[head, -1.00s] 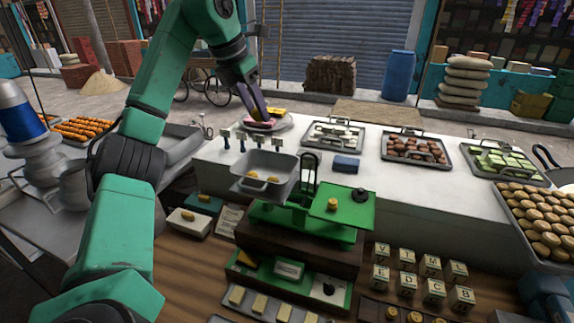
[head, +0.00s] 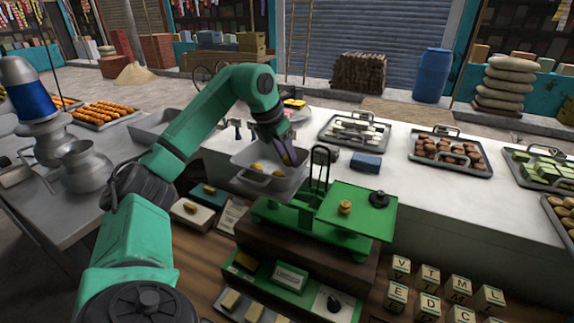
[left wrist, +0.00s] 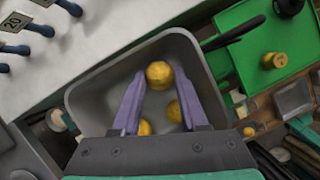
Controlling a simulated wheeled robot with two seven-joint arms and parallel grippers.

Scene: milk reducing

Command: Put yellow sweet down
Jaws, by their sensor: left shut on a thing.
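My left gripper (head: 286,157) is shut on a round yellow sweet (left wrist: 160,74) and reaches down into the grey weighing pan (head: 247,180) of the green scale. In the left wrist view the purple fingertips hold the sweet from both sides, over the inside of the pan (left wrist: 88,98). I cannot tell whether the sweet touches the pan floor. Other yellow sweets (left wrist: 174,111) lie in the pan, partly hidden by the fingers; one shows in the head view (head: 257,167). My right gripper is not in view.
A brass weight (head: 345,207) stands on the scale's green plate (head: 365,213). A dark handle (head: 322,165) rises beside the pan. Lettered blocks (head: 430,285) lie at front right.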

